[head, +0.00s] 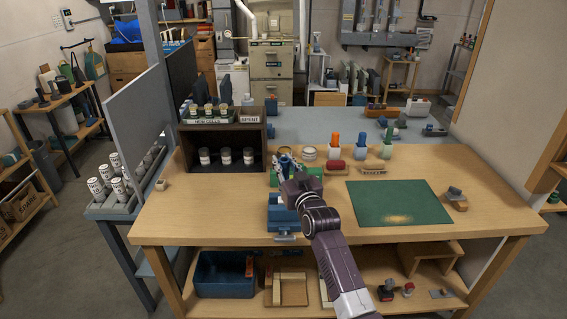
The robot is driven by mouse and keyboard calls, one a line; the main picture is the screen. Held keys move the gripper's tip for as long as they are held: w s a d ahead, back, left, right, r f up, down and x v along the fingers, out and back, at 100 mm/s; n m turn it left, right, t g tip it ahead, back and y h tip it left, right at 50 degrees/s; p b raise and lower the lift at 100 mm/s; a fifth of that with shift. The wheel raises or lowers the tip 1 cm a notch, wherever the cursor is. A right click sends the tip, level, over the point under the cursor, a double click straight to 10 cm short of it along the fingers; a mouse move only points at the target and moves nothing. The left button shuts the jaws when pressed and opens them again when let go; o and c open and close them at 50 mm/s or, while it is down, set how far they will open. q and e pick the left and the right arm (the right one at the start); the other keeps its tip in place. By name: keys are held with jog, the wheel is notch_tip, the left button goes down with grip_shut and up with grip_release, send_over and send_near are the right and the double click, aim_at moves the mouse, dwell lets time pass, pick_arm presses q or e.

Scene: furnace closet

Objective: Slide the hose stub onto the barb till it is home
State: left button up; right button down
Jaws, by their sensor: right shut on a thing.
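My right gripper (284,172) reaches over the bench from the front. It is shut, and its wrist and the arm hide most of what it holds, which I take to be the hose stub. A small dark blue round part shows just beyond the fingers, with green pieces beside them. I cannot make out the barb or tell whether the stub touches it. A blue vise (283,214) stands on the bench just in front of the gripper. My left gripper is not in view.
A dark shelf box (222,134) with several jars stands to the left. A green mat (399,202) lies bare at the right.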

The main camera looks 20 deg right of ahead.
aim_at(286, 177)
jog(key=shift+f+b, duration=1.4)
jog(key=shift+f, duration=0.65)
jog(key=c, duration=1.6)
grip_release()
jog(key=shift+s+p, duration=0.4)
jog(key=shift+p, duration=0.1)
jog(key=shift+s+d+r+p, duration=0.1)
jog(key=shift+s+r+p, duration=0.05)
jog(key=shift+s+p, duration=0.85)
jog(key=s+p, duration=0.3)
jog(key=s, duration=0.2)
jog(key=shift+s, duration=0.15)
